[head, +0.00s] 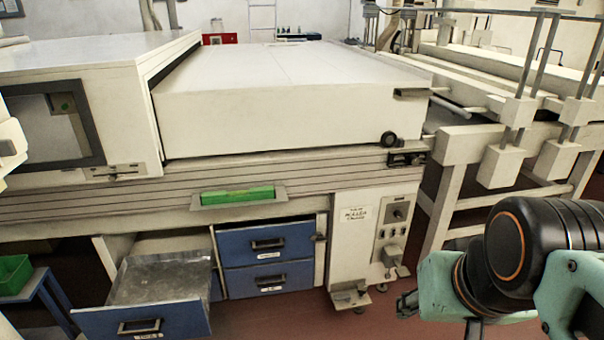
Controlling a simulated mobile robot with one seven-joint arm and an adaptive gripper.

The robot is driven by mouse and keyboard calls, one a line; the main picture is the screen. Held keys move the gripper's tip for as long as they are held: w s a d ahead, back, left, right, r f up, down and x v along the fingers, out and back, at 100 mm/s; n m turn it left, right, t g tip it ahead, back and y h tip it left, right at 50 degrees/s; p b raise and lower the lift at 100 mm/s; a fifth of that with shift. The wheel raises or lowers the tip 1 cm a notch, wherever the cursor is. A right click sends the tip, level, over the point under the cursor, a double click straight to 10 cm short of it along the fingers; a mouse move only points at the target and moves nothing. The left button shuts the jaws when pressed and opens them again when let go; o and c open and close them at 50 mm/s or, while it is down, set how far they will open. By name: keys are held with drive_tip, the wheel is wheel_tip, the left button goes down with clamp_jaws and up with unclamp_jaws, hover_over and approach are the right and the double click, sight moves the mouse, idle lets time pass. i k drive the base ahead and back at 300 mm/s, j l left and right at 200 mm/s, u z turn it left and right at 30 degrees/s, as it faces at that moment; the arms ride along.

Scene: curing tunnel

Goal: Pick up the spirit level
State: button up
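A bright green bar (237,195), which looks like the spirit level, lies lengthwise on a small grey ledge on the front of the large cream machine. It sits above the blue drawers and nothing hides it from the front. My arm shows at the lower right. A small dark part at its left end looks like my gripper (407,304), low down, to the right of the green bar and well apart from it. Its fingers are too small and partly hidden to tell whether they are open or shut.
A blue drawer (144,316) at the lower left is pulled out, its metal tray looking empty. Two blue drawers (267,244) beside it are closed. A control box (368,235) stands right of them. A cream frame (470,150) with posts fills the right. A green bin (14,273) is far left.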

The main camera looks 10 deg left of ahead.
sight(269, 191)
drive_tip(key=i+j, duration=0.25)
drive_tip(key=i, duration=0.15)
drive_tip(key=i+j, duration=0.3)
drive_tip(key=i+j+u, duration=0.1)
drive_tip(key=i+j, duration=0.15)
drive_tip(key=i, duration=0.25)
drive_tip(key=i+l+u, duration=0.1)
drive_tip(key=i+l, duration=0.2)
drive_tip(key=i+j, duration=0.15)
drive_tip(key=j, duration=0.15)
drive_tip(key=i+j, duration=0.2)
drive_tip(key=j, duration=0.15)
drive_tip(key=l+z, duration=0.05)
